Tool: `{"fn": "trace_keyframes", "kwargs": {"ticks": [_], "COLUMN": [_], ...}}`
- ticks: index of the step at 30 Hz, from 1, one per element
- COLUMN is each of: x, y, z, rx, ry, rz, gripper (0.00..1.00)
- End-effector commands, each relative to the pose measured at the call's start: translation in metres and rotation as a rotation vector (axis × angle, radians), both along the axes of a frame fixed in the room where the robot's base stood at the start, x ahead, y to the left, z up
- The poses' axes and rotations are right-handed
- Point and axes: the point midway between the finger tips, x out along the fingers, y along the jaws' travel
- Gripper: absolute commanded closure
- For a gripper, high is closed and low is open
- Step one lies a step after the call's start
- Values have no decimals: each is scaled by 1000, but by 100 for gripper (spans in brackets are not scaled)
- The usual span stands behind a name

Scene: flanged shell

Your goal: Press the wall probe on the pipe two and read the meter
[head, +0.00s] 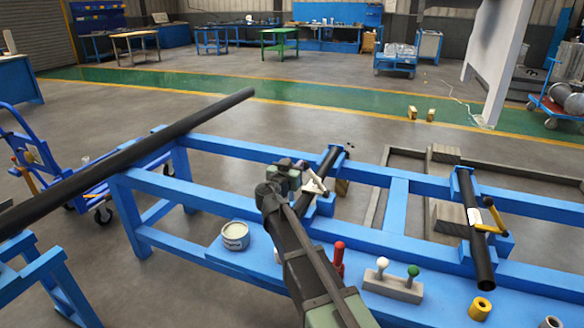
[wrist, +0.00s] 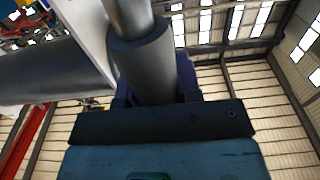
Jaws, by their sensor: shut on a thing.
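My gripper (head: 290,176) is beside the middle dark pipe (head: 328,162) on the blue bench in the head view. Its jaws are largely hidden by my arm. In the wrist view a stepped grey cylinder (wrist: 141,70) rises behind a dark bar; my gripper appears shut on it, but I cannot tell for sure that it is the wall probe. A white handle (head: 314,181) shows just right of my gripper. Another dark pipe (head: 484,262) lies at the right under a yellow-handled clamp (head: 492,215). Which pipe is number two, and any contact, I cannot tell. I see no meter clearly.
A long black pipe (head: 130,156) slants across the left. On the blue bench (head: 250,287) stand an open tin (head: 235,235), a red bottle-like thing (head: 339,260), a block with white and green knobs (head: 394,286) and a yellow ring (head: 480,308). The floor behind is mostly clear.

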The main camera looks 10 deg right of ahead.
Motion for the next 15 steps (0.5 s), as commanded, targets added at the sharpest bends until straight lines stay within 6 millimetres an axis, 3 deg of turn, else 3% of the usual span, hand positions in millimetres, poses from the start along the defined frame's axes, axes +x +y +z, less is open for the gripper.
{"fn": "trace_keyframes", "kwargs": {"ticks": [15], "x": [0], "y": [0], "z": [-59], "rx": [0], "ry": [0], "rz": [0], "gripper": [92]}}
